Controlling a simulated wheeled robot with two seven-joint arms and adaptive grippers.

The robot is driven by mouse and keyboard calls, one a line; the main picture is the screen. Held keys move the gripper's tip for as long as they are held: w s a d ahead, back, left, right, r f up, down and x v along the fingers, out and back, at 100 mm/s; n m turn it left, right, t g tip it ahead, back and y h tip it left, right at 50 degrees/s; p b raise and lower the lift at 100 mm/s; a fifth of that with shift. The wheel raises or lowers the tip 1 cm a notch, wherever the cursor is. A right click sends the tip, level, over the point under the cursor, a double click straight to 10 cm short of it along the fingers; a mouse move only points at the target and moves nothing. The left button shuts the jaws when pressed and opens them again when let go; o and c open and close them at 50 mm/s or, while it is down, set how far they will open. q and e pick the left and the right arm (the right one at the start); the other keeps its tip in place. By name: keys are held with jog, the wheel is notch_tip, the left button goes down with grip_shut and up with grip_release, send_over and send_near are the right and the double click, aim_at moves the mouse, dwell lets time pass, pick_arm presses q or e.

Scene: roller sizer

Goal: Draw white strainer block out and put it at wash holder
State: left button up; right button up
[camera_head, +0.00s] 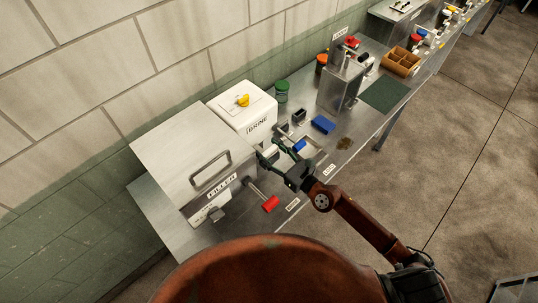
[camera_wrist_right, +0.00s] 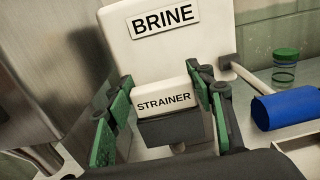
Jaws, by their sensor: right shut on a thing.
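The white strainer block (camera_wrist_right: 163,97), labelled STRAINER, sits at the lower front of the white BRINE box (camera_wrist_right: 165,40) in the right wrist view. A dark grey part shows under it. My right gripper (camera_wrist_right: 163,86) has its green fingers closed on both sides of the block. I cannot tell whether the block is still seated in the box. No wash holder can be identified by a readable label. My left gripper is not in view.
The large metal FILLER machine (camera_head: 185,160) stands left of the BRINE box, with a red-handled lever (camera_head: 270,204) in front. A blue block (camera_head: 323,124), a green-lidded jar (camera_head: 281,91) and a tall metal machine (camera_head: 340,85) stand to the right. A green mat (camera_head: 385,93) lies clear beyond.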

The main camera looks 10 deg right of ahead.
aim_at(269, 150)
jog(key=shift+c, duration=1.2)
notch_tip(269, 150, up, 9)
jog(key=p, duration=0.5)
jog(key=shift+r+p, duration=0.35)
jog(key=shift+r, duration=0.15)
